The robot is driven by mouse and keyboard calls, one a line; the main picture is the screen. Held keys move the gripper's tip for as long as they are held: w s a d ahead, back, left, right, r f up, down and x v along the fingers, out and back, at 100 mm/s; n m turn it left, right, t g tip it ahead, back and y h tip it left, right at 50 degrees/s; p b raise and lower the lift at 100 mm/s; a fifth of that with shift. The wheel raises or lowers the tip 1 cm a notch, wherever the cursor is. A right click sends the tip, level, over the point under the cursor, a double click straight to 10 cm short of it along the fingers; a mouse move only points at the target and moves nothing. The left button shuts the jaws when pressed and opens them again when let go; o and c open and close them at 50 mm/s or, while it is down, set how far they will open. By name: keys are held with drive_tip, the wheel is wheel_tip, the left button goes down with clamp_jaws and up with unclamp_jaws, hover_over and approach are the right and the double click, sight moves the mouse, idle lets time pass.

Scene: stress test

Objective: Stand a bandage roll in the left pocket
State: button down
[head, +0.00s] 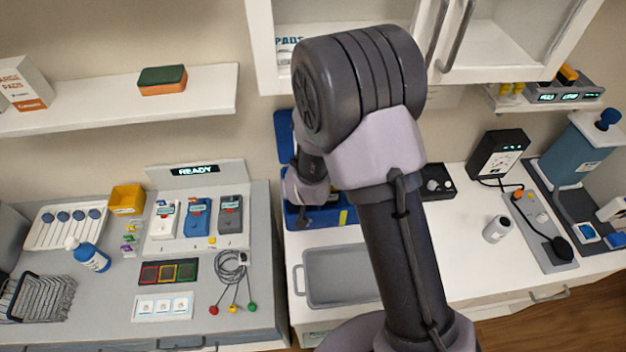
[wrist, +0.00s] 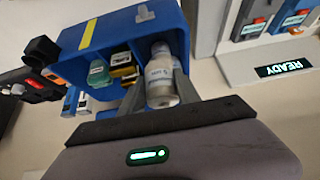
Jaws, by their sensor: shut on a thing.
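A blue open case (head: 300,217) with a yellow stripe stands on the counter, partly hidden behind my arm in the head view. The cylinder is at the case's opening, beside the packs. I cannot tell whether it touches the case floor. The fingers are hidden in the head view.
A grey tray (head: 342,277) lies in front of the case. The READY sign (head: 195,170) and several handheld meters stand to the left. A cabinet (head: 500,45) hangs above.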

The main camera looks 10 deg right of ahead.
drive_tip(key=shift+w+a+r, duration=0.15)
drive_tip(key=shift+w+r, duration=0.05)
drive_tip(key=shift+f, duration=0.1)
drive_tip(key=shift+s+f+b, duration=0.3)
drive_tip(key=shift+f+b, duration=0.25)
drive_tip(key=shift+b, duration=0.05)
wheel_tip(320, 180, down, 7)
drive_tip(key=b, duration=0.6)
drive_tip(key=shift+w+f, duration=0.1)
drive_tip(key=c, duration=0.8)
unclamp_jaws()
